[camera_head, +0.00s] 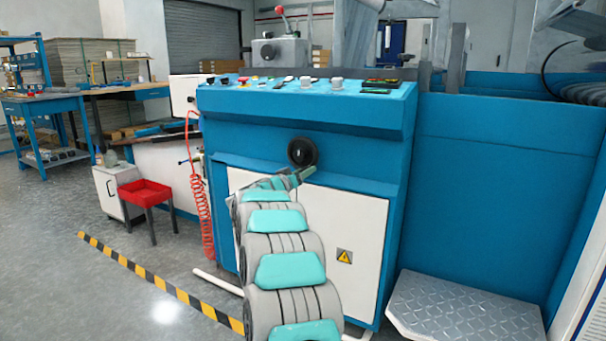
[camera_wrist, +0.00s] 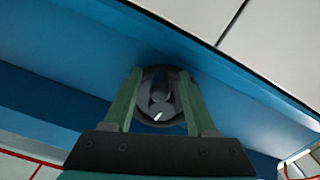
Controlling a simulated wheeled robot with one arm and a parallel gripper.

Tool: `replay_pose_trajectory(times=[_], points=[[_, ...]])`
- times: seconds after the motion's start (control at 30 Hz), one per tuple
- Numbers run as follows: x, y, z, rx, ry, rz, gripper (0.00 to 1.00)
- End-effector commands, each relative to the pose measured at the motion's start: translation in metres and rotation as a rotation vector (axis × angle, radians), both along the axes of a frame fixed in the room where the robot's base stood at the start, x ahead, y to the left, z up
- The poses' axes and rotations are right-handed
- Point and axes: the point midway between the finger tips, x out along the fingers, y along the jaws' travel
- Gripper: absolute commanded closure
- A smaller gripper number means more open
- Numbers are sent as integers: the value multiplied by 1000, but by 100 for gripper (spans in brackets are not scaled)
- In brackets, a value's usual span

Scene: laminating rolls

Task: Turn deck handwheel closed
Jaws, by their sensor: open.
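The deck handwheel (camera_head: 302,152) is a round black wheel on the blue front face of the machine, below the control panel. In the wrist view the handwheel (camera_wrist: 161,98) shows as a dark disc with a lighter hub, between and just beyond the fingers. My gripper (camera_wrist: 160,84) is open, with one green finger on each side of the wheel. I cannot tell whether the fingers touch the rim. In the head view my gripper (camera_head: 304,174) is at the end of my arm, just below the wheel, small and partly hidden by the arm.
The blue machine (camera_head: 480,150) has a control panel (camera_head: 310,86) above the wheel and a white door (camera_head: 350,230) with a warning label below. A metal step (camera_head: 465,308) is at right. A red stool (camera_head: 146,195) and coiled red hose (camera_head: 198,190) are at left.

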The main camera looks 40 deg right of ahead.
Motion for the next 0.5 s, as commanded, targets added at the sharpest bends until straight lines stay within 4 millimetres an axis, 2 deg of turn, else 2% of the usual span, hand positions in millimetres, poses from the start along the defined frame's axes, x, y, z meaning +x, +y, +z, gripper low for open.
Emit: replay_pose_trajectory(times=[0.27,0.5], points=[[1,-1,0,1,-1,1,44],[1,0,0,0,-1,1,71]])
